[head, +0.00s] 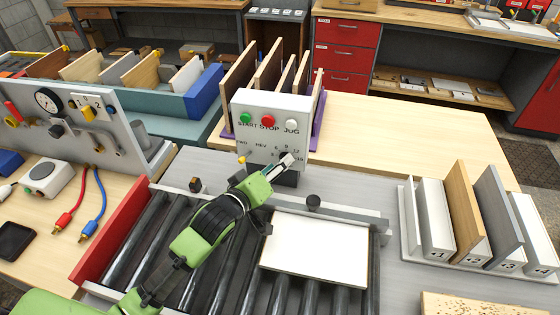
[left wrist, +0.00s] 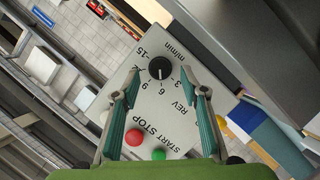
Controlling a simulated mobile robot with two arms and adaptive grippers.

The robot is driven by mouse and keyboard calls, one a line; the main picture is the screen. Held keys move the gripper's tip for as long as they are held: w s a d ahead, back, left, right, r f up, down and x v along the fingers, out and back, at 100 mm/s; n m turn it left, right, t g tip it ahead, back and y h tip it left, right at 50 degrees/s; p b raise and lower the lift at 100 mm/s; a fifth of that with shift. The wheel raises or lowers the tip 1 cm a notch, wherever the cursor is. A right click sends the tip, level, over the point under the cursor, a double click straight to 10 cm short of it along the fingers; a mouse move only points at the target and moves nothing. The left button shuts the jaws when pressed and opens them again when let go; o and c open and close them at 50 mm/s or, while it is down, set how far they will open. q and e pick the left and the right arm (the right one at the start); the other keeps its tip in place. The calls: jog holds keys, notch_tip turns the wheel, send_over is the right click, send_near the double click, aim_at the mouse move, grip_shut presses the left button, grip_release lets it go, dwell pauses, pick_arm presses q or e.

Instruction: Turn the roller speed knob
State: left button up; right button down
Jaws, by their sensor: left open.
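The roller speed knob (left wrist: 161,68) is a round black dial on the pale control box (head: 271,107). In the left wrist view its white mark seems to point toward the 6. The scale around it reads m/min. My left gripper (left wrist: 168,93) is open, with one finger on each side of the knob in that view. I cannot tell whether either finger touches it. In the head view my left gripper (head: 284,162) is at the lower right of the box face and partly hides the dial. My right gripper is not in view.
The box also carries a green START button (head: 245,118), a red STOP button (head: 268,121), a white JOG button (head: 292,124) and a yellow selector (head: 241,159). A white board (head: 315,250) lies on the rollers below. A rack with several boards (head: 412,235) stands at right.

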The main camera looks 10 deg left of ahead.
pick_arm(q)
jog(key=shift+x, duration=1)
jog(key=c, duration=1.1)
jog(key=shift+d+r+m+g+y+p, duration=0.15)
jog(key=shift+m+y+p, duration=0.5)
jog(key=shift+m+p, duration=0.4)
jog(key=shift+d+m+g+y+p, duration=0.15)
jog(key=shift+m+y+p, duration=0.45)
jog(key=shift+m+p, duration=0.45)
jog(key=shift+d+r+m+y+p, duration=0.15)
jog(key=shift+m+y+p, duration=0.6)
jog(key=shift+p, duration=0.5)
jog(key=shift+c, duration=0.2)
jog(key=shift+m, duration=0.25)
